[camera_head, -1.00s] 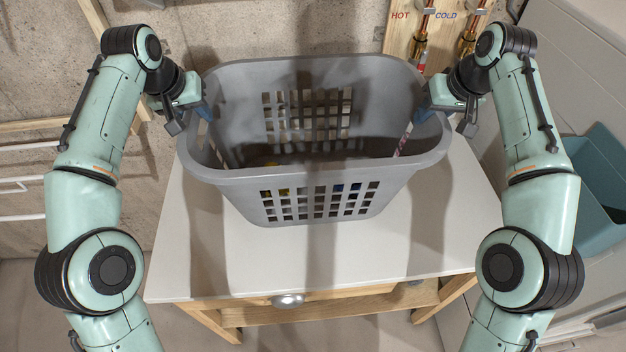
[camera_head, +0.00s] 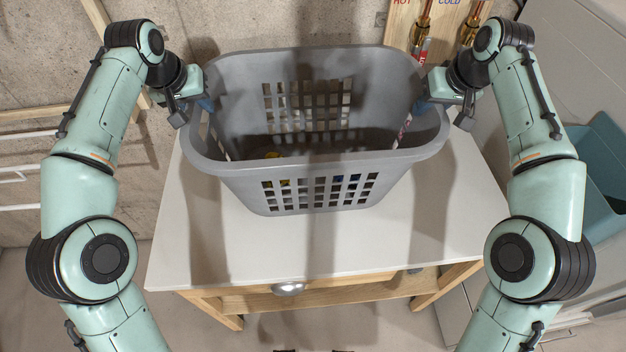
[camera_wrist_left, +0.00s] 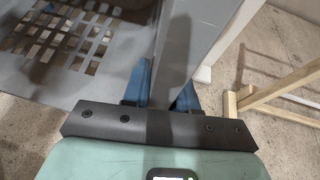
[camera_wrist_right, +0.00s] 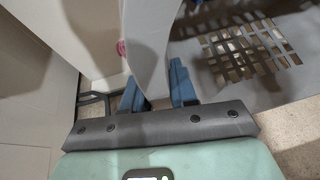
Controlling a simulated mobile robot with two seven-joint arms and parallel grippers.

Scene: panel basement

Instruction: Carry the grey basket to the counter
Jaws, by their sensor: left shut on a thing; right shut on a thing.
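The grey basket (camera_head: 318,162) is upright over the white counter (camera_head: 350,248) in the head view. I cannot tell whether its base touches the top. Some small yellow and blue items show inside it. My left gripper (camera_head: 205,104) is shut on the basket's left end, and the blue fingers (camera_wrist_left: 160,88) straddle the grey wall in the left wrist view. My right gripper (camera_head: 422,104) is shut on the right end, and its blue fingers (camera_wrist_right: 157,88) straddle the wall in the right wrist view.
A wooden board with HOT and COLD pipes (camera_head: 425,35) is on the wall behind. A teal bin (camera_head: 598,180) stands at the right beside pale appliances. White rails (camera_head: 25,172) are at the left. The front of the countertop is bare.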

